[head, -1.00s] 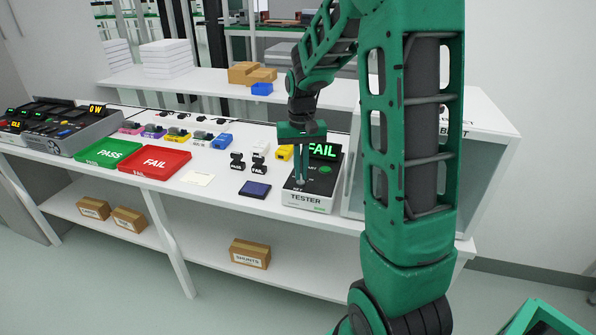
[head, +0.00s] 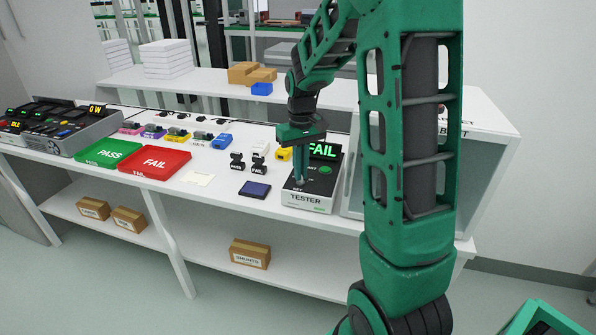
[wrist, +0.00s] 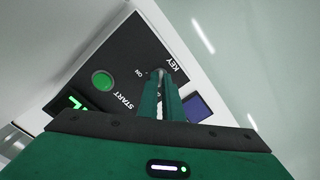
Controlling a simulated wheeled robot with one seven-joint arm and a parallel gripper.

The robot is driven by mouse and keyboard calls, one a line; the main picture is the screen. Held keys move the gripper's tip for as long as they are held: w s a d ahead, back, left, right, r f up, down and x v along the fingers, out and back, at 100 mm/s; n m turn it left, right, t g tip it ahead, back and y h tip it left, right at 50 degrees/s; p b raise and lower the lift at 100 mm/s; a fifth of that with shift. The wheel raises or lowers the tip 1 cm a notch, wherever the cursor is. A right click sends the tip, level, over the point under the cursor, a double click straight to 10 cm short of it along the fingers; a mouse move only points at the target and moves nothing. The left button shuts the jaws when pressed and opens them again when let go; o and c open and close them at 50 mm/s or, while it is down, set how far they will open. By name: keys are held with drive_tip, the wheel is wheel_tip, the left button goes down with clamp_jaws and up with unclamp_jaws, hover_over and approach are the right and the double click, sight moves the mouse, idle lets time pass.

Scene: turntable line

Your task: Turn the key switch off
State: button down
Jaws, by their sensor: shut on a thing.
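The tester (head: 309,200) is a dark-topped box with a white front marked TESTER, near the bench's front edge. Its green display (head: 323,150) reads FAIL. A round green START button (wrist: 103,80) shows in the wrist view. The key switch (wrist: 158,72) is beside the KEY and ON lettering, mostly hidden by my fingertips. My gripper (head: 300,183) points down at the tester's front left and is shut on the key. In the wrist view my gripper (wrist: 162,78) has its two green fingers close together at the key. The key's exact angle is hidden.
A dark blue pad (head: 255,190) lies just left of the tester.

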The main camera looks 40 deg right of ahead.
drive_tip(key=shift+w+r, duration=0.15)
drive_tip(key=shift+w, duration=0.05)
drive_tip(key=c, duration=2)
unclamp_jaws()
drive_tip(key=shift+c, duration=0.2)
drive_tip(key=shift+o, duration=0.6)
drive_tip(key=shift+s, duration=0.1)
wheel_tip(320, 180, up, 11)
drive_tip(key=shift+f, duration=0.2)
drive_tip(key=shift+a, duration=0.1)
